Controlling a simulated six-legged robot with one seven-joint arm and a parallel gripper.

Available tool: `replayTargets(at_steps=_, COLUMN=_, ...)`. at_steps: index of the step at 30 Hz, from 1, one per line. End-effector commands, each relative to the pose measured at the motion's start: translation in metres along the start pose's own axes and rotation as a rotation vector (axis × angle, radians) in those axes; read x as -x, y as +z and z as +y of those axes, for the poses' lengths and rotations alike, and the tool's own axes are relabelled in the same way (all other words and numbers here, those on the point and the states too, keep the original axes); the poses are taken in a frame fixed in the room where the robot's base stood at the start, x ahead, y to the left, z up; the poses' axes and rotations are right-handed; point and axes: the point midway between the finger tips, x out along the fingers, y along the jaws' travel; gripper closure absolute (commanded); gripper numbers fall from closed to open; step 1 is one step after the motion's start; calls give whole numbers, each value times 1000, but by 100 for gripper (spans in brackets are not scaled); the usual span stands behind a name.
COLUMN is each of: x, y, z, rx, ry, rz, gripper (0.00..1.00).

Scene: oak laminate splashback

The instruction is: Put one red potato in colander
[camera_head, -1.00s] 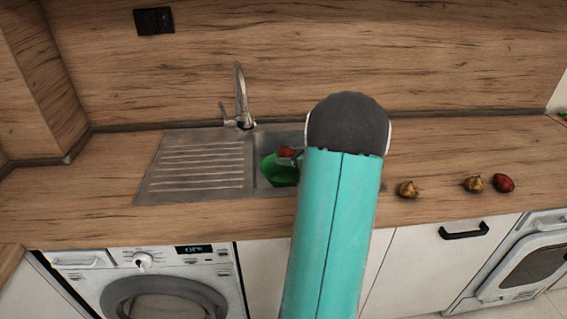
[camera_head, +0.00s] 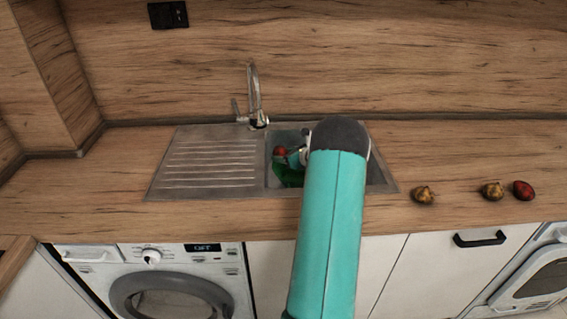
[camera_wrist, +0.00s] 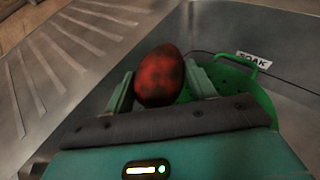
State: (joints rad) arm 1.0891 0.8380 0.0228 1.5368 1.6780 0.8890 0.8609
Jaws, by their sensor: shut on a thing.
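A red potato (camera_wrist: 160,76) with dark patches sits between the two fingers of my gripper (camera_wrist: 160,86), which is shut on it. In the head view the potato (camera_head: 280,150) shows above the sink bowl, with my gripper (camera_head: 290,156) partly hidden behind my arm. The green colander (camera_head: 287,174) is in the sink bowl, mostly hidden by my arm. In the wrist view the colander (camera_wrist: 262,98) shows behind and right of the potato, with its handle loop and holes visible. The potato appears over or near the colander's left side; its height above it is unclear.
A second red potato (camera_head: 523,190) and two yellowish-brown ones (camera_head: 492,191) (camera_head: 424,195) lie on the counter at right. The tap (camera_head: 255,95) stands behind the sink. The ridged drainboard (camera_head: 207,165) is clear. A "SOAK" label (camera_wrist: 254,59) is on the bowl wall.

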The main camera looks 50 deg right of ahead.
Motion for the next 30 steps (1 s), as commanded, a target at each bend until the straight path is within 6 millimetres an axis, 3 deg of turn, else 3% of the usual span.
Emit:
replayTargets(at_steps=5, x=-13, y=-6, z=-5, rx=1, ry=-1, rz=0, gripper=75)
replayTargets(at_steps=12, x=-25, y=-34, z=-6, rx=0, ry=-1, rz=-1, gripper=75)
replayTargets(at_steps=28, x=-29, y=-42, z=-6, rx=1, ry=-1, rz=0, gripper=75)
replayTargets(at_steps=29, x=-28, y=-42, z=-6, rx=1, ry=-1, rz=0, gripper=41)
replayTargets(at_steps=30, x=-28, y=-42, z=-6, rx=1, ry=-1, rz=0, gripper=33)
